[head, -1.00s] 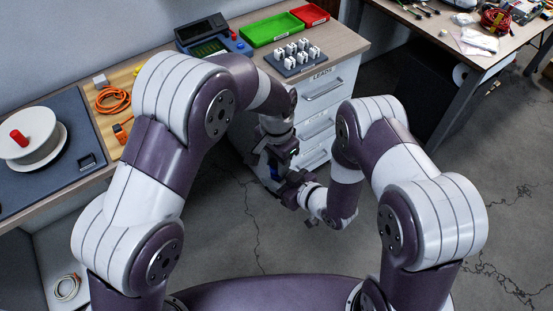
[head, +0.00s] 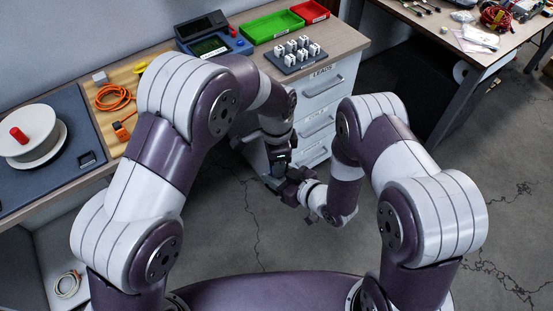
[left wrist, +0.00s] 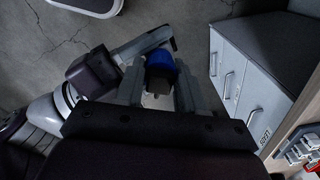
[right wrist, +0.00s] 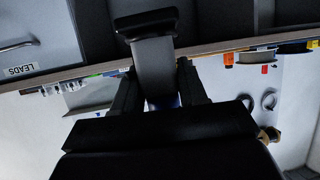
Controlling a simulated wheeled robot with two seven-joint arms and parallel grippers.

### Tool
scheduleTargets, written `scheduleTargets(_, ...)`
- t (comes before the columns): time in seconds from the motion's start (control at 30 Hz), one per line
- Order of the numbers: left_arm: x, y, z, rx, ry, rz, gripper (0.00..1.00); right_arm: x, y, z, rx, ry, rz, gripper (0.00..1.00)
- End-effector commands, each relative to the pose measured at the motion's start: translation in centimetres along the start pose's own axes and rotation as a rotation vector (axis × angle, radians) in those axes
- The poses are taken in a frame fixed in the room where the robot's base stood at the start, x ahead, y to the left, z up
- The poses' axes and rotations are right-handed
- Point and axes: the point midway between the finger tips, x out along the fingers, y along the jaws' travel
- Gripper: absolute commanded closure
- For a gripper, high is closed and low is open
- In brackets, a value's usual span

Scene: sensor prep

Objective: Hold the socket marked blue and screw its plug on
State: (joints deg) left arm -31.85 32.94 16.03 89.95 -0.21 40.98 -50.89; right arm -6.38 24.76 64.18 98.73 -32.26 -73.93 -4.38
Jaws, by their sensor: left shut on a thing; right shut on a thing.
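My left gripper (head: 278,168) and my right gripper (head: 290,184) meet in front of the white drawers. In the left wrist view the left fingers close on a small piece, dark and pale, with a bright blue part (left wrist: 162,62) at its far end. My right gripper also shows there (left wrist: 140,52), coming from the left with a grey finger across the blue part's far side. In the right wrist view a bit of blue (right wrist: 176,101) shows between the right fingers, behind a grey bar. The pieces are mostly covered; the join between socket and plug is hidden.
A grey rack (head: 292,62) of several white pieces stands on the bench end above the LEADS drawers (head: 325,95). Green (head: 271,27) and red (head: 310,12) trays and a blue-grey instrument (head: 212,40) lie behind. A reel (head: 28,133) is at left. The floor below the grippers is clear.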

Motion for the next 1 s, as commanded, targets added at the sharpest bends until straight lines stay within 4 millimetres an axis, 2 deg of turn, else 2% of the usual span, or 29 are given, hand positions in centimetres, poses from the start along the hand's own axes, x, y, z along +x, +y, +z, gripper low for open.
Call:
scheduleTargets(0.1, 0.01, -0.11, -0.03, 0.473, 0.000, 0.000, 0.89, 0.00, 0.00, 0.00, 0.000, 0.000, 0.000, 1.00)
scheduleTargets(0.3, 0.04, -0.20, -0.14, 1.289, 0.000, 0.001, 0.89, 0.00, 0.00, 0.01, 0.000, -0.001, 0.000, 1.00)
scheduleTargets(0.4, 0.07, -0.20, -0.19, 1.616, 0.000, 0.002, 0.89, -0.01, 0.00, 0.02, 0.000, -0.001, 0.000, 1.00)
scheduleTargets(0.5, 0.09, -0.20, -0.23, 1.837, 0.000, 0.002, 0.89, -0.01, 0.00, 0.03, 0.000, -0.001, 0.000, 1.00)
scheduleTargets(0.63, 0.10, -0.20, -0.26, 1.962, 0.000, 0.002, 0.89, -0.01, 0.00, 0.03, 0.000, -0.001, 0.000, 1.00)
scheduleTargets(0.9, 0.08, -0.21, -0.26, 1.974, 0.000, 0.001, 0.89, -0.01, -0.01, 0.04, 0.001, -0.001, 0.000, 1.00)
scheduleTargets(0.93, 0.08, -0.21, -0.26, 1.973, 0.000, 0.001, 0.55, -0.01, -0.01, 0.04, 0.001, -0.001, 0.000, 1.00)
scheduleTargets(1.0, 0.08, -0.20, -0.27, 1.973, 0.000, 0.001, 0.36, -0.01, -0.01, 0.04, 0.000, -0.001, 0.000, 1.00)
